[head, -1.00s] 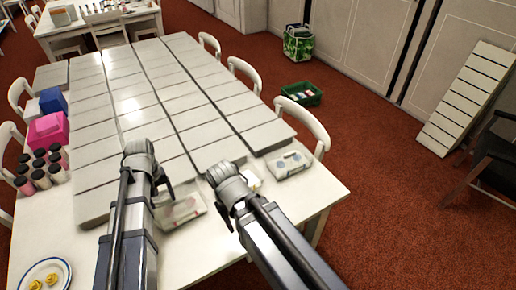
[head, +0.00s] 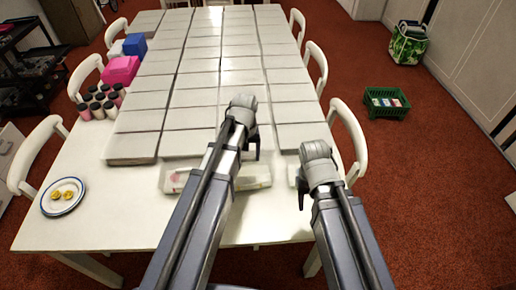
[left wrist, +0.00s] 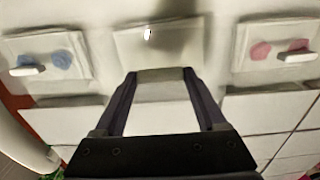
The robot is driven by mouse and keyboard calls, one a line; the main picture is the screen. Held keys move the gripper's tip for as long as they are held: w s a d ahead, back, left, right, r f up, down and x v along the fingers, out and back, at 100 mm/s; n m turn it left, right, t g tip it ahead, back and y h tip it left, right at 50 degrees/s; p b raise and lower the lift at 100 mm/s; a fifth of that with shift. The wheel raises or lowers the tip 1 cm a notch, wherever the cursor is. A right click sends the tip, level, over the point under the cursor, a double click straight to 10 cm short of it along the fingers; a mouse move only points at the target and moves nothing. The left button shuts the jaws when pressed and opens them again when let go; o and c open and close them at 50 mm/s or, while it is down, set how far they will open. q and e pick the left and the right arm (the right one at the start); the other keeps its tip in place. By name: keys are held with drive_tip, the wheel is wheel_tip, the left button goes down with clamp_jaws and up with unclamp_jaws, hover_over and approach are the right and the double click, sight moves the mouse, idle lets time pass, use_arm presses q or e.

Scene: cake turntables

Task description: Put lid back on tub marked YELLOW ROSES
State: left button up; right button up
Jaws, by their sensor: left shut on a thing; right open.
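My left gripper (head: 252,148) is shut on a pale, flat piece that looks like a lid (left wrist: 165,116), between its fingers in the left wrist view. A pale tub (left wrist: 135,48) lies just beyond the fingertips, with a shadow on it. One tub with pink patches and a white bar (left wrist: 258,70) is to its right there; one with blue patches (left wrist: 60,78) is to its left. In the head view, tubs stand along the front of the boxes, one at the left (head: 178,182). My arms partly hide the others. My right gripper (head: 303,190) is open. I cannot read any label.
Rows of flat pale boxes (head: 185,98) cover most of the white table (head: 120,215). A plate with yellow pieces (head: 75,204) stands front left. Several jars (head: 97,108) and a pink box (head: 121,70) are at the left. Chairs (head: 347,130) line the sides. The front left tabletop is mostly clear.

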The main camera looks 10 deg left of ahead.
sight(247, 162)
use_arm(q)
wheel_tip(247, 162, up, 3)
drive_tip(key=shift+a+f+n+p, duration=0.1)
drive_tip(key=shift+n+p, duration=0.2)
drive_tip(key=shift+p, duration=0.75)
wheel_tip(247, 162, down, 7)
drive_tip(key=b, duration=0.6)
drive_tip(key=shift+b, duration=0.4)
drive_tip(key=shift+f+b, duration=0.3)
drive_tip(key=shift+b, duration=0.1)
idle(1.1)
drive_tip(key=o, duration=1.3)
drive_tip(key=shift+c, duration=0.2)
drive_tip(key=shift+r, duration=0.1)
drive_tip(key=shift+r+p, duration=3.45)
drive_tip(key=shift+p, duration=0.1)
